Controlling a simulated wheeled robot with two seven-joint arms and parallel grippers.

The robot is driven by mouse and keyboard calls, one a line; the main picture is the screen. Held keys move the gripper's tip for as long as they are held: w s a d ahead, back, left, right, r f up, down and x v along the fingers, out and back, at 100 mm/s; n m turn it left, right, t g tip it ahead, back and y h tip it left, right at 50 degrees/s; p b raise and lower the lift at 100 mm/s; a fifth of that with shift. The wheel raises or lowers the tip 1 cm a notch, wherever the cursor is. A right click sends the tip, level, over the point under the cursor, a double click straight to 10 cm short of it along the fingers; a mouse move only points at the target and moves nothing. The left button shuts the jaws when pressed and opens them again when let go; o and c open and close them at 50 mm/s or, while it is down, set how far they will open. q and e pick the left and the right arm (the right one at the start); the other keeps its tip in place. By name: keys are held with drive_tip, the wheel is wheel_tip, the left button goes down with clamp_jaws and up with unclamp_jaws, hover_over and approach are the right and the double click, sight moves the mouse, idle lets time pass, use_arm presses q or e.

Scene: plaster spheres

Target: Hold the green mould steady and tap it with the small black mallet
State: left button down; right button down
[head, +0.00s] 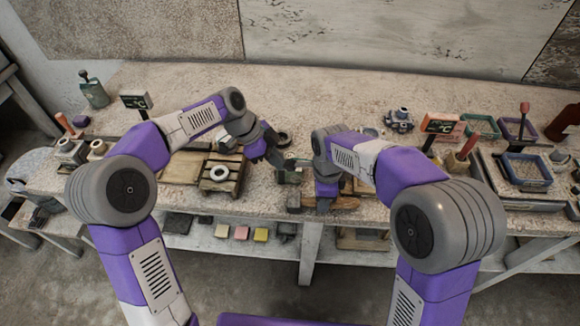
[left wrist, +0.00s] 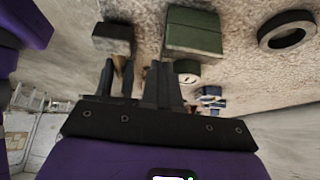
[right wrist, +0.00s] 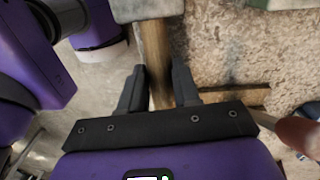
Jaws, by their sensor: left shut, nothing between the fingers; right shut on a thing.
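The green mould (left wrist: 195,32) is a block on the table, just beyond my left fingertips in the left wrist view. In the head view it is small and partly hidden between my grippers (head: 291,175). My left gripper (left wrist: 160,68) is shut and empty, close to the mould; I cannot tell whether it touches. My right gripper (right wrist: 158,80) is shut on the wooden handle of the mallet (right wrist: 155,45). The mallet's dark block head (left wrist: 113,38) is beside the mould in the left wrist view; in the head view it is left of my right gripper (head: 294,202).
A black ring (left wrist: 287,32) lies beside the mould. A wooden pallet with a white ring (head: 219,173) stands to the left. A flat brown wooden piece (head: 346,203) lies near the front edge. Tool holders and a blue tray (head: 525,170) stand at the right.

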idle(0.3)
idle(0.9)
drive_tip(key=shift+w, duration=0.1)
idle(0.7)
drive_tip(key=w, duration=0.4)
drive_tip(key=shift+s, duration=2.05)
drive_tip(key=shift+w, duration=0.1)
